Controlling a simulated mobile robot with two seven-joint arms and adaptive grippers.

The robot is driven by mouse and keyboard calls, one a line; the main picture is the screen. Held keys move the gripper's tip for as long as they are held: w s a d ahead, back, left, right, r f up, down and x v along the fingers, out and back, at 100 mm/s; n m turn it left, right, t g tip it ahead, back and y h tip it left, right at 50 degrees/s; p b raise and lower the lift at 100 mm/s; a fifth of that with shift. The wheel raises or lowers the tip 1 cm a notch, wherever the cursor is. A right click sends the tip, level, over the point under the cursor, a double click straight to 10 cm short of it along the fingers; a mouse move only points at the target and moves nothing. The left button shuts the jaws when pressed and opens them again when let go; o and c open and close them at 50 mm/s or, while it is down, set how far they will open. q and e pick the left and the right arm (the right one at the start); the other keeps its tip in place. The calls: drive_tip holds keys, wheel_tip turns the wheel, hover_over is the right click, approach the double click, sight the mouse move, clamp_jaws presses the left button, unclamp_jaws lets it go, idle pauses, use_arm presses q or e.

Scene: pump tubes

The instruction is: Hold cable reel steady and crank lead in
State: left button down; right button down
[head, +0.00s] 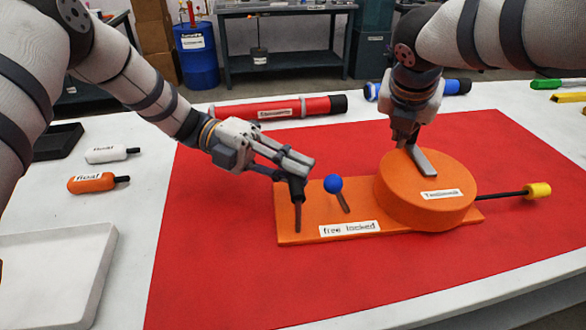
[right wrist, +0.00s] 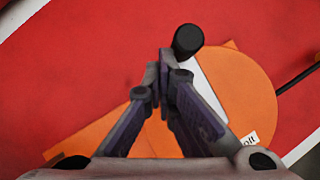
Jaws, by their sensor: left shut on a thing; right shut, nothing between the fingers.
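The orange cable reel has a flat base (head: 290,228) with a round drum (head: 400,200) at its right end. A grey crank arm (head: 422,162) lies across the drum top. Its black knob (right wrist: 188,40) shows in the right wrist view. A dark lead (head: 503,194) with a yellow end (head: 538,191) runs out to the right. A blue-ball lever (head: 333,184) stands by the "free locked" label. My left gripper (head: 295,178) is shut on the dark upright handle (head: 297,214) at the base's left end. My right gripper (right wrist: 170,65) is shut and empty beside the crank knob.
The reel sits on a red mat (head: 215,270) on a white table. A red tube (head: 275,108) and a blue tube (head: 440,87) lie behind. Two floats (head: 92,182) and a white tray (head: 50,265) are at left. The mat's front is clear.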

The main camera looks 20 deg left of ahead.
sight(417, 146)
drive_tip(key=shift+w, duration=0.1)
drive_tip(key=shift+w+d, duration=0.45)
drive_tip(key=shift+d, duration=0.05)
drive_tip(key=shift+w+d, duration=0.4)
drive_tip(key=shift+d, duration=0.25)
drive_tip(key=shift+w+d, duration=0.35)
drive_tip(key=shift+d, duration=0.25)
drive_tip(key=shift+d, duration=0.1)
